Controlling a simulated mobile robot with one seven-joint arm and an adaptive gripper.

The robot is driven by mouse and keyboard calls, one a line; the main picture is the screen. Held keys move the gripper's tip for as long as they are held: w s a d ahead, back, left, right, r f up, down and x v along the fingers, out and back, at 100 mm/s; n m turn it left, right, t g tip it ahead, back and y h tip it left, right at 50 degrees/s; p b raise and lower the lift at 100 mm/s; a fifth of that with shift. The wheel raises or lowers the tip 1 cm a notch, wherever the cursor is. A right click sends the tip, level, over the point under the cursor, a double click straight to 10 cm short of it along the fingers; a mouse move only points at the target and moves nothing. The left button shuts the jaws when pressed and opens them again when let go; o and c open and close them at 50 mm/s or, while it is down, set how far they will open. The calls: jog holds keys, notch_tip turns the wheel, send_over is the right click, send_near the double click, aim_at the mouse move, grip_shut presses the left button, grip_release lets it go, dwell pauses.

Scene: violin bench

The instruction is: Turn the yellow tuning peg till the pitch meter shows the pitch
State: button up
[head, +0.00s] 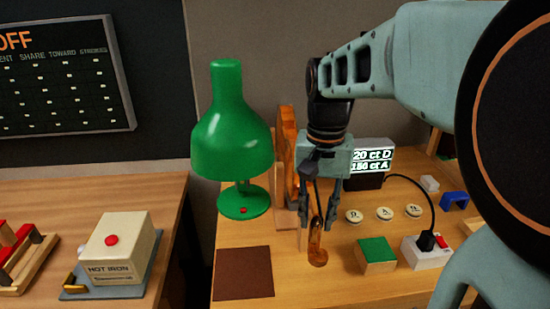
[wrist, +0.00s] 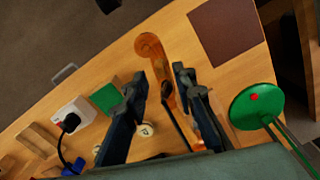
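The orange-brown violin (head: 287,140) is partly hidden behind my gripper in the head view. Its scroll (head: 318,256) shows just below the fingertips, and the scroll also shows in the wrist view (wrist: 151,48). My gripper (head: 317,222) points down over the violin's neck end. In the wrist view my gripper (wrist: 160,80) is open, with a finger on each side of the neck and pegbox. I cannot make out the yellow peg. The pitch meter (head: 372,160) stands behind my gripper; it reads "20 ct D" and "150 ct A", its left edge hidden.
A green lamp (head: 232,140) stands left of the violin. A brown mat (head: 244,273), a green-topped block (head: 376,254), several round lettered discs (head: 384,213) and a white power socket (head: 427,250) with a black plug lie around it. A hot iron box (head: 118,247) stands on the left table.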

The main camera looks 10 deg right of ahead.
aim_at(315, 229)
jog(key=shift+f, duration=1.75)
grip_shut()
